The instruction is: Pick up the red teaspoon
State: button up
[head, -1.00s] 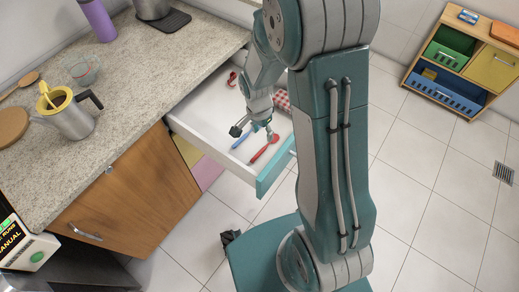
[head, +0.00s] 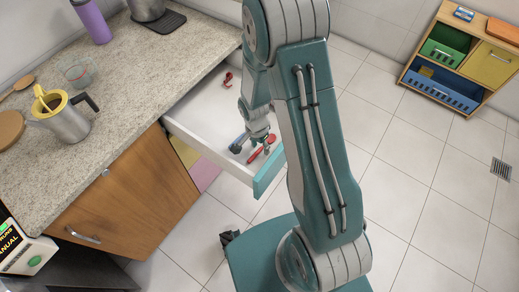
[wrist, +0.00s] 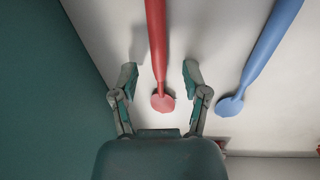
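The red teaspoon (wrist: 157,50) lies in the open white drawer, and in the head view it shows beside my gripper (head: 255,147). In the wrist view my gripper (wrist: 160,82) is open, with one finger on each side of the red spoon near its round end. The fingers look apart from the spoon; how high they are above it I cannot tell. A blue spoon (wrist: 262,55) lies to the right of the red one in the wrist view, outside the fingers. In the head view my gripper hides part of the spoons.
The drawer's front panel (head: 268,172) and white side wall (head: 205,150) stand close around my gripper. A small red item (head: 228,79) lies further back in the drawer. The counter (head: 130,85) with a metal pot (head: 66,122) is to the left.

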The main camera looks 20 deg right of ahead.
jog(key=shift+a, duration=0.1)
grip_shut()
